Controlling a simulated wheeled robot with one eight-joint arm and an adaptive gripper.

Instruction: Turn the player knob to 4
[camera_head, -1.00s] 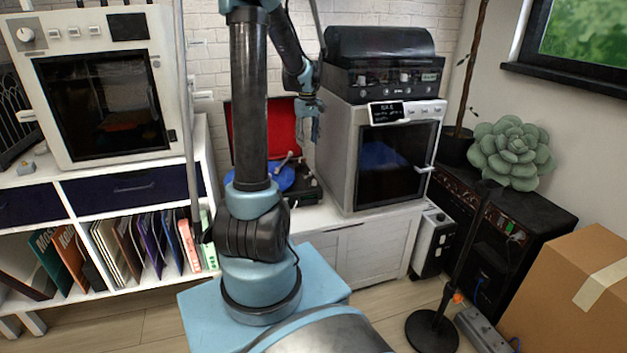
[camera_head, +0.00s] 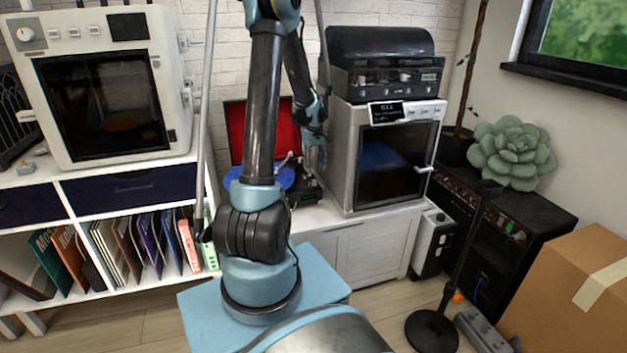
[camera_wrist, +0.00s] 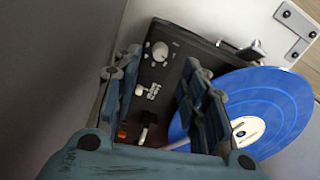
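The player (camera_head: 303,192) stands on the white cabinet, with a red raised lid (camera_head: 277,128) and a blue record (camera_head: 288,177). In the wrist view its dark control panel (camera_wrist: 172,72) carries a round pale knob (camera_wrist: 160,51) near the far end, with small markings too blurred to read. My gripper (camera_wrist: 160,72) is open; its two blue fingers stand apart over the panel, and the knob shows between and beyond their tips. No contact with the knob is visible. In the head view my gripper (camera_head: 314,143) hangs above the player's right side, and the knob cannot be made out.
A light grey oven-like machine (camera_head: 343,165) stands close to the right of my gripper, with a black device (camera_head: 385,75) on top. The blue record (camera_wrist: 262,112) lies just beside the right finger. A larger machine (camera_head: 58,45) is at the left.

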